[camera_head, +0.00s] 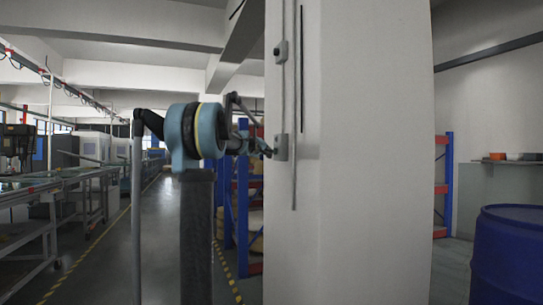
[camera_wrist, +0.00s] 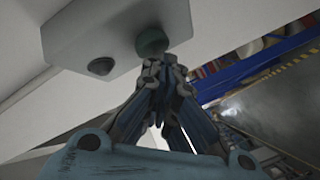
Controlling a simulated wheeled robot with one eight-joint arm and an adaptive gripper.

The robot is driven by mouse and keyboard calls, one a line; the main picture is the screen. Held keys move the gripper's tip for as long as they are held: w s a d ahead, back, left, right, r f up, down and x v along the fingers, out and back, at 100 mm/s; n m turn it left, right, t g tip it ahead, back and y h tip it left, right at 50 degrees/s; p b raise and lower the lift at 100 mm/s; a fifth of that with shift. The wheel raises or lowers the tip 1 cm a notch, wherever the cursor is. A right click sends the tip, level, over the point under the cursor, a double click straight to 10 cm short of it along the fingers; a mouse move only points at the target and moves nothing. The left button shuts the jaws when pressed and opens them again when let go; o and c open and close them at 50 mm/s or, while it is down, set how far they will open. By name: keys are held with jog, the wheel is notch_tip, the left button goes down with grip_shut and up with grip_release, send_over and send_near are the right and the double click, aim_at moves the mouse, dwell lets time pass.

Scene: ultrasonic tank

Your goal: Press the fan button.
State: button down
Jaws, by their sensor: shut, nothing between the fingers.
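A small grey switch box (camera_head: 282,148) is mounted on the white pillar in the head view. In the wrist view the same box (camera_wrist: 85,32) carries a round green button (camera_wrist: 151,41) and a dark button (camera_wrist: 101,66). No label shows which is the fan button. My gripper (camera_head: 267,150) is shut and empty, with its tips at the left side of the box. In the wrist view my gripper (camera_wrist: 163,62) has its closed fingertips right at the lower edge of the green button. I cannot tell whether they touch it or press it in.
Another grey box (camera_head: 280,52) is higher on the pillar (camera_head: 365,170), with conduits running down. Blue and red shelving (camera_head: 243,190) stands behind my arm. A blue drum (camera_head: 507,255) is at the right. An aisle (camera_head: 150,235) and workbenches (camera_head: 50,200) lie to the left.

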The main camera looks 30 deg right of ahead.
jog(key=shift+d, duration=0.1)
dwell(0.3)
jog(key=shift+s+d+r, duration=0.1)
jog(key=shift+s+d, duration=0.1)
jog(key=shift+d, duration=0.15)
jog(key=shift+a, duration=0.1)
dwell(0.3)
jog(key=shift+a, duration=0.25)
jog(key=shift+w+a, duration=0.1)
jog(key=shift+a, duration=0.05)
jog(key=a, duration=0.2)
jog(key=w+a, duration=0.1)
jog(key=a, duration=0.2)
jog(key=shift+w+a, duration=0.2)
jog(key=shift+a, duration=0.1)
dwell(0.6)
